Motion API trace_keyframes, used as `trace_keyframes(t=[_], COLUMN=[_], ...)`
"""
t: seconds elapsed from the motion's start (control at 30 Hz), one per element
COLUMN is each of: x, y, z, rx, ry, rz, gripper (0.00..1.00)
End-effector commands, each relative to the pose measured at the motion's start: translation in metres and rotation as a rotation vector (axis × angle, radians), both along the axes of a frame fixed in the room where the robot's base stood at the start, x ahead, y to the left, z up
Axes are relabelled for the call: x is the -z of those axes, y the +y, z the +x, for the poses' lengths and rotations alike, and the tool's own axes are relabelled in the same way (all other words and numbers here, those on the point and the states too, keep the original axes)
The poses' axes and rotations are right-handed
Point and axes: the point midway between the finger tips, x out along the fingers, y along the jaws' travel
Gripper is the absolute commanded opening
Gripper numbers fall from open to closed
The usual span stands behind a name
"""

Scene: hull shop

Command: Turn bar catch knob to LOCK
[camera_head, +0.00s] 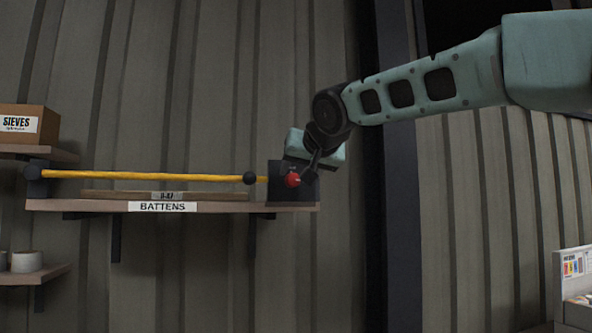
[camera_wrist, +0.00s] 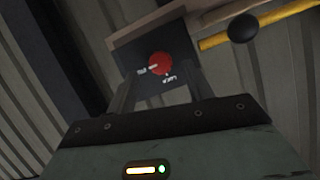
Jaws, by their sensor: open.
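The red catch knob (camera_head: 292,180) sits on a dark plate (camera_head: 277,192) at the right end of the battens shelf. In the wrist view the knob (camera_wrist: 160,64) is round and red, with white lettering beside and below it on the plate (camera_wrist: 127,62); the lettering is too small to read surely. A yellow bar (camera_head: 150,175) runs left from the plate across the shelf, with a black ball (camera_head: 250,178) near its right end. My gripper (camera_head: 301,176) is open at the knob, its fingers reaching toward either side of it. Whether they touch it, I cannot tell.
The shelf (camera_head: 290,208) carries battens (camera_head: 120,195) behind the bar and a BATTENS label (camera_head: 162,207). A SIEVES box (camera_head: 25,124) stands on a shelf at the left. A dark post (camera_head: 397,220) stands right of the plate.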

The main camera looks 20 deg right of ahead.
Motion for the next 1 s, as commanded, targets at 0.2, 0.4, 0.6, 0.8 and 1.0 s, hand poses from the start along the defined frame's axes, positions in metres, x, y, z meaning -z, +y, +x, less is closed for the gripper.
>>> trace_keyframes(t=[0.2, 0.4, 0.6, 0.8, 1.0], x=[0.009, 0.013, 0.013, 0.013, 0.014], y=[0.001, 0.001, 0.001, 0.001, 0.001], z=[0.026, 0.033, 0.033, 0.033, 0.033], rx=[0.001, 0.001, 0.001, 0.001, 0.0], ry=[0.001, -0.001, -0.001, -0.001, -0.001], rz=[0.001, 0.001, 0.001, 0.001, -0.005], gripper=[0.51, 0.51, 0.51, 0.07, 0.07])
